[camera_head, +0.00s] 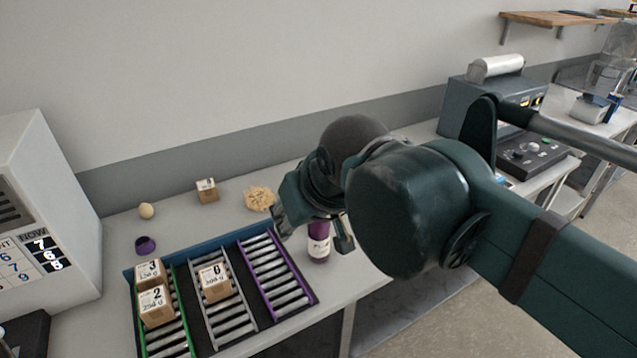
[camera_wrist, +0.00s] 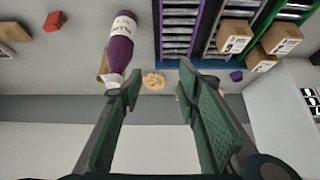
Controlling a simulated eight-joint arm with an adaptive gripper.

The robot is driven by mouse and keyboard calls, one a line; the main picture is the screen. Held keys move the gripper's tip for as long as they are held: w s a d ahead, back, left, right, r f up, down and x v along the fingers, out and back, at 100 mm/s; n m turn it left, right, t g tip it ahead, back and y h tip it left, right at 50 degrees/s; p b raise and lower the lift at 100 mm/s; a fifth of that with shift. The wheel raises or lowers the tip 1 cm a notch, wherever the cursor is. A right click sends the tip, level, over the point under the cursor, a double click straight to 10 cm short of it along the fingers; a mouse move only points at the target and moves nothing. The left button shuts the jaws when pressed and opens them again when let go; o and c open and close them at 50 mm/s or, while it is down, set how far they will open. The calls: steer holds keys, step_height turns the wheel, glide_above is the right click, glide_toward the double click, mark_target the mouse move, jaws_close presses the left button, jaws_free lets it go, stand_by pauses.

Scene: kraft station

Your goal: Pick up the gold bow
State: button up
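The pale gold, crinkled, ruffled thing that looks like the gold bow (camera_head: 259,198) lies on the grey bench behind the roller tray, left of my gripper in the head view. In the wrist view the gold bow (camera_wrist: 153,81) shows beyond my fingertips, in the gap between them. My gripper (camera_wrist: 158,82) is open, with two dark green fingers spread wide and nothing between them. In the head view my gripper (camera_head: 311,232) is partly hidden by my own arm, and is near the purple bottle (camera_head: 319,246).
A tray with roller lanes (camera_head: 128,272) holds several numbered boxes, including box 6 (camera_head: 216,281). A small box (camera_head: 207,191), a round beige thing (camera_head: 146,210) and a purple thing (camera_head: 145,245) lie behind it. A wall stands behind.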

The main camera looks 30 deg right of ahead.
steer(key=w+d+r+m+g+p, duration=0.2)
steer(key=w+d+m+p, duration=0.3)
steer(key=w, duration=0.4)
steer(key=w+d+r+m+g+h+p, duration=0.1)
steer(key=w+d+r+m+p, duration=0.3)
steer(key=w, duration=0.4)
steer(key=w+d+r+m+g+p, duration=0.1)
steer(key=w+d+m+g+p, duration=0.1)
steer(key=w+d+m+p, duration=0.55)
steer(key=w+d+f+m+g+p, duration=0.35)
steer(key=w+d+f+m, duration=0.4)
steer(key=w, duration=0.35)
step_height(320, 180, down, 12)
steer(key=n, duration=0.1)
steer(key=shift+s+a+t+h, duration=0.15)
steer(key=shift+a+t+h, duration=0.15)
steer(key=shift+a+t, duration=0.1)
steer(key=shift+d+f, duration=0.2)
steer(key=shift+f, duration=1.05)
steer(key=shift+s+f, duration=0.1)
